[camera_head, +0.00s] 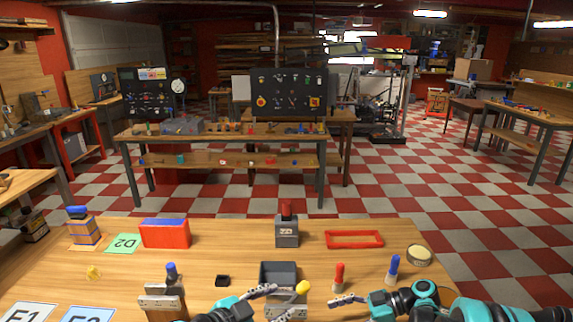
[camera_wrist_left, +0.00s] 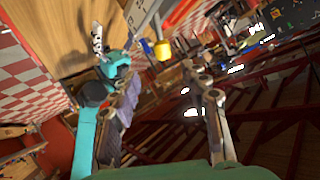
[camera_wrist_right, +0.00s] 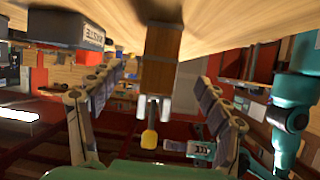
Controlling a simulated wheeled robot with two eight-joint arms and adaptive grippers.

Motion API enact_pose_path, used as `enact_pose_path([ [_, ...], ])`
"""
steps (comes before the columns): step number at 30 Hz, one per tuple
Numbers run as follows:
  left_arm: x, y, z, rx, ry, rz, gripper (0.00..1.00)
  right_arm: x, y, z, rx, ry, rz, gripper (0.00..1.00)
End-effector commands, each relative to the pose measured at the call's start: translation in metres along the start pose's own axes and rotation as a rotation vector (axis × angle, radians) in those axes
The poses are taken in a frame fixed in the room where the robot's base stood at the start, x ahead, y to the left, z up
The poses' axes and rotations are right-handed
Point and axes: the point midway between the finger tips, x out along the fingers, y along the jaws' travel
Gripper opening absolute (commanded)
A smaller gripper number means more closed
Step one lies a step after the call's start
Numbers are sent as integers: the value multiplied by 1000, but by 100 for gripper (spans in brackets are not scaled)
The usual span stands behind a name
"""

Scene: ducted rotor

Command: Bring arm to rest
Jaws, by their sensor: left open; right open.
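My left gripper (camera_head: 276,300) is low at the table's front edge, in front of a dark open bin (camera_head: 279,272). In the left wrist view its two fingers (camera_wrist_left: 165,105) stand apart with nothing between them. My right gripper (camera_head: 346,300) is near the front edge, right of a yellow-topped piece (camera_head: 303,287). In the right wrist view its fingers (camera_wrist_right: 152,95) are spread and empty. A wooden block, a metal-pronged piece and the yellow top show beyond them. Only part of each gripper shows in the head view.
A blue-topped stand (camera_head: 164,294) is left of the left gripper.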

Motion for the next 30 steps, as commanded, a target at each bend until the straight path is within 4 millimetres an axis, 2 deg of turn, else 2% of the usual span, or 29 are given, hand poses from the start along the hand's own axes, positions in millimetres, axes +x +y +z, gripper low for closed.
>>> enact_pose_path([
  [6,-17,14,31,-149,-130,-2,46,6,-26,-39,295,-202,118,76],
  [12,-38,25,67,-320,-276,-47,46,0,-67,-57,566,-384,330,76],
  [17,-59,30,96,-454,-385,-117,46,-12,-107,-59,727,-478,543,76],
  [24,-94,33,138,-649,-526,-272,46,-41,-164,-49,868,-511,894,76],
  [30,-120,31,162,-771,-593,-406,46,-62,-192,-38,900,-454,1118,76],
])
